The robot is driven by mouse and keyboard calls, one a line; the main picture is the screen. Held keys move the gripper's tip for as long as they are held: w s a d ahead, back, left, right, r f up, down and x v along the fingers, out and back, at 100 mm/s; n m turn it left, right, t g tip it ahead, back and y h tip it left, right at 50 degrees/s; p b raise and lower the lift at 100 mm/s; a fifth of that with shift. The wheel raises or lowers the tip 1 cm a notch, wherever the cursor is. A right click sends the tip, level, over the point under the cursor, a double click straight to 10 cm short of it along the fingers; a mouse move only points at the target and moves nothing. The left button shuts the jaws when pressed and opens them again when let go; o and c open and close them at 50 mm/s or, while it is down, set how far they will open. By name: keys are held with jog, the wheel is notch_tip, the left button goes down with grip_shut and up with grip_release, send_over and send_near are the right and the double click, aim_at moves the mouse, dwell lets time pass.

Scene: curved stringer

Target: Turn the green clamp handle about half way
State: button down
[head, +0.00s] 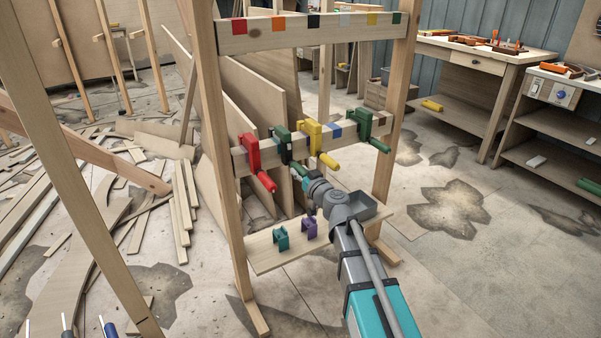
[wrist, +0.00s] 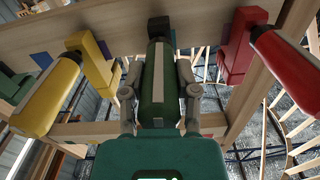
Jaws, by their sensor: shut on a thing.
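A dark green clamp (head: 283,143) sits on the middle wooden rail between a red clamp (head: 249,152) and a yellow clamp (head: 309,137). My gripper (head: 301,172) reaches up to it from the front right. In the wrist view my gripper (wrist: 160,95) has one finger on each side of the green handle (wrist: 157,78) and is shut on it. The handle has a pale stripe along it. Its black end points to the rail. A second green clamp (head: 366,124) is at the rail's right end, apart from my gripper.
The yellow handle (wrist: 45,97) and red handle (wrist: 288,62) flank my gripper closely. Below, a wooden shelf (head: 262,250) bears a teal clamp (head: 281,239) and a purple clamp (head: 309,228). Wooden posts (head: 222,150) frame the rail. Workbenches (head: 490,62) stand at right.

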jog(key=m, duration=0.3)
jog(key=shift+m, duration=0.3)
jog(key=m, duration=0.4)
jog(key=shift+m, duration=0.3)
jog(key=m, duration=0.4)
jog(key=shift+m, duration=2.2)
jog(key=shift+c, duration=1.8)
grip_release()
